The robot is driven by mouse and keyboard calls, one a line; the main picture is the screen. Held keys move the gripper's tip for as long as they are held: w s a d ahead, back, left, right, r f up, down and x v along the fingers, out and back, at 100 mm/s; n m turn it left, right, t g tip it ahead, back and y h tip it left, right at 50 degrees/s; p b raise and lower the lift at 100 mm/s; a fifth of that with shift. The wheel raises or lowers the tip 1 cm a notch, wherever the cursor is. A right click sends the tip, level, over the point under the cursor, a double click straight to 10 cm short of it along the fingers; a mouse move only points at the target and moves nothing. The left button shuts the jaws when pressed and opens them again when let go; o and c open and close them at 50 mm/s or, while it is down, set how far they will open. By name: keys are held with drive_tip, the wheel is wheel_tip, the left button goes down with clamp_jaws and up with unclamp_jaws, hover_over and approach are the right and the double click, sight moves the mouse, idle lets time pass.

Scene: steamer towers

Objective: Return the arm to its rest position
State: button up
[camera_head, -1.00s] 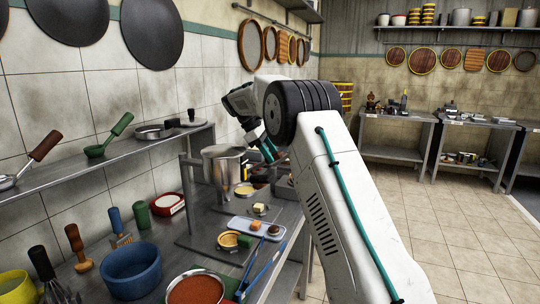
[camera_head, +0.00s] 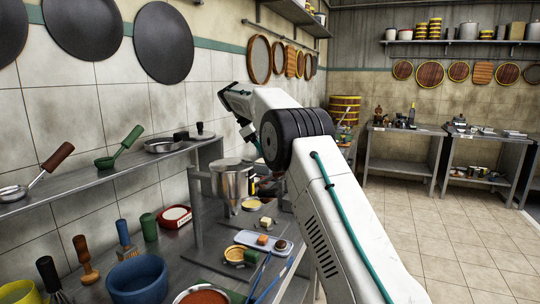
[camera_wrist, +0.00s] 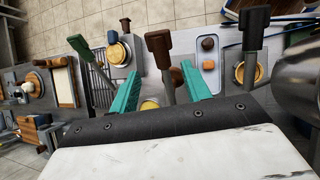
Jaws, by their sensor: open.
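My gripper (camera_wrist: 163,82) shows in the wrist view as two teal fingers spread wide apart, with nothing held between them. It hangs above the worktop, and dark-handled tools (camera_wrist: 160,45) lie in its line of sight, apart from the fingers as far as I can tell. In the head view my arm (camera_head: 340,215) reaches up and forward, its elbow bent and its forearm pointing left towards the tiled wall. The fingers are mostly hidden behind the arm there.
A blue bowl (camera_head: 137,279) is at the front left. A shelf (camera_head: 95,174) runs along the wall. The floor to the right (camera_head: 450,225) is clear.

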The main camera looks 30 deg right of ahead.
idle(0.4)
drive_tip(key=s+a+r+m+t+y, duration=0.1)
drive_tip(key=s+a+r, duration=0.2)
drive_tip(key=s, duration=0.4)
drive_tip(key=s+a+r+m+t+y, duration=0.15)
drive_tip(key=s+a, duration=0.25)
drive_tip(key=s, duration=0.4)
drive_tip(key=s+a+r+m, duration=0.1)
drive_tip(key=s+a+r, duration=0.2)
drive_tip(key=s, duration=0.4)
drive_tip(key=s+a+f+m+y, duration=0.1)
drive_tip(key=s+a+f, duration=0.1)
drive_tip(key=s+f, duration=0.3)
drive_tip(key=s+a+f+m+t+y, duration=0.1)
drive_tip(key=s+f, duration=0.4)
drive_tip(key=s, duration=0.9)
drive_tip(key=s+a+f+m+t+y, duration=0.1)
drive_tip(key=s+a+f+m, duration=0.1)
drive_tip(key=s+a+f, duration=0.3)
drive_tip(key=s, duration=0.4)
drive_tip(key=shift+s+a+f, duration=0.15)
drive_tip(key=shift+s+a, duration=0.1)
drive_tip(key=shift+s, duration=0.15)
